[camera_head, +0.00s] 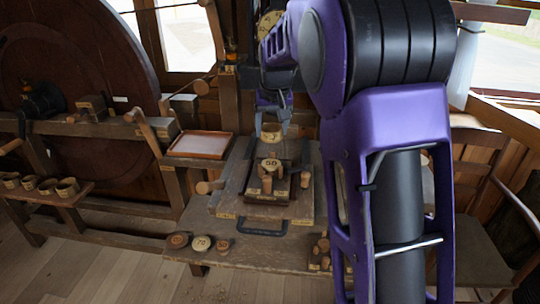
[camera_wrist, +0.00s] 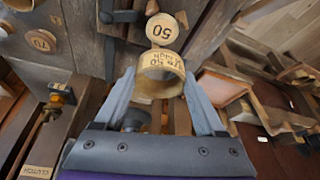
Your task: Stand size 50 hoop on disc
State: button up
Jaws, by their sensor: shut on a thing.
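My gripper (camera_head: 272,120) is shut on a pale wooden hoop (camera_head: 271,132), with a fingertip on either side of it. In the wrist view the hoop (camera_wrist: 160,70) is an open ring with dark lettering that seems to end in 50. A round disc marked 50 (camera_head: 271,165) sits on the stepped wooden stand below the hoop. In the wrist view this disc (camera_wrist: 162,29) shows just past the hoop's rim. The hoop appears held above the disc and apart from it. The hoop's far side is partly hidden.
Short wooden pegs (camera_head: 305,179) stand close around the disc. Several hoops (camera_head: 47,187) sit on a low bench at left. Loose discs (camera_head: 200,243) lie on the front bench. A shallow tray (camera_head: 200,145) is left of the stand. My arm hides much of the right side.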

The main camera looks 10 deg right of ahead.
aim_at(271, 162)
notch_tip(271, 162, down, 8)
jog(key=shift+r, duration=0.1)
dwell(0.4)
jog(key=shift+f+b, duration=0.35)
jog(key=shift+b, duration=0.15)
jog(key=o, duration=1.3)
jog(key=shift+c, duration=0.2)
jog(key=shift+r+p, duration=0.35)
jog(key=shift+r, duration=0.2)
jog(key=v, duration=1.1)
jog(key=shift+s+r, duration=0.2)
jog(key=shift+r, duration=0.1)
